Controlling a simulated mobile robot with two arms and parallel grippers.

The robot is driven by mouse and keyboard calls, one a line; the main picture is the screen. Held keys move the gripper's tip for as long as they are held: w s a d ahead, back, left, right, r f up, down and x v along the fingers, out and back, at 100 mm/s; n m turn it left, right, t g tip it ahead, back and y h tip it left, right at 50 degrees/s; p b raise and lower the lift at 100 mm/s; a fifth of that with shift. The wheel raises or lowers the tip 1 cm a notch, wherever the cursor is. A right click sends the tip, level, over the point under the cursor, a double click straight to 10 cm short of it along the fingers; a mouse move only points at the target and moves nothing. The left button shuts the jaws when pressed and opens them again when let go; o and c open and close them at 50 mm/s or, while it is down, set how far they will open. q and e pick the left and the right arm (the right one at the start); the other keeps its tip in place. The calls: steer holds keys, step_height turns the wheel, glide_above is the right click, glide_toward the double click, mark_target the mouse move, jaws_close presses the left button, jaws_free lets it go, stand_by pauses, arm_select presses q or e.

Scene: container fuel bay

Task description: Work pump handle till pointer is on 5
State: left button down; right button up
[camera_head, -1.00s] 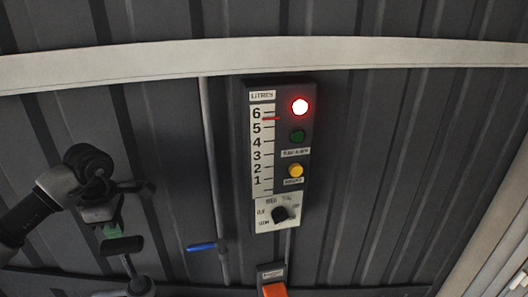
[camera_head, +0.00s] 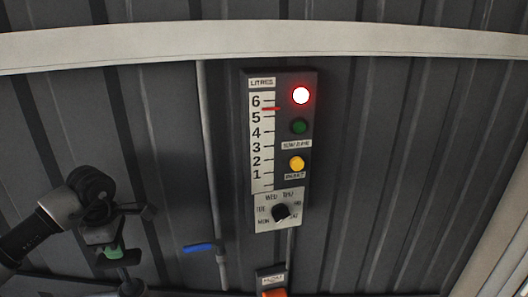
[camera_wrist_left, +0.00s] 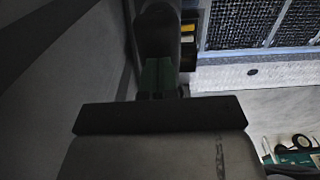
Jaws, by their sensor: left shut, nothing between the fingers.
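The litre gauge (camera_head: 262,140) is on the wall panel at the centre of the head view. Its red pointer (camera_head: 270,109) stands between 5 and 6, about midway. My left gripper (camera_head: 112,250) is at the lower left with its green-padded fingers shut and nothing held. A black bar, seemingly the pump handle (camera_head: 118,259), lies right at the fingertips. My right gripper is not in view.
On the panel a red lamp (camera_head: 301,95) glows above a dark green lamp (camera_head: 299,126), a yellow button (camera_head: 297,163) and a day dial (camera_head: 280,212). A blue valve lever (camera_head: 199,247) is on the pipe. An orange part (camera_head: 275,293) shows at the bottom edge.

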arm_select(q)
step_height(320, 180, down, 6)
steer(key=b, duration=0.4)
steer(key=shift+f, duration=0.1)
step_height(320, 180, up, 13)
steer(key=p, duration=0.8)
steer(key=shift+r+p, duration=0.2)
steer(key=shift+p, duration=0.2)
steer(key=b, duration=0.4)
glide_above(123, 269)
steer(key=w+a, duration=0.2)
steer(key=f, duration=0.4)
steer(key=shift+s+d+f, duration=0.15)
steer(key=shift+d+f, duration=0.05)
steer(key=shift+f, duration=0.05)
step_height(123, 269, down, 9)
steer(key=b, duration=0.6)
steer(key=shift+f, duration=0.15)
step_height(123, 269, up, 14)
steer(key=p, duration=0.9)
steer(key=shift+f, duration=0.15)
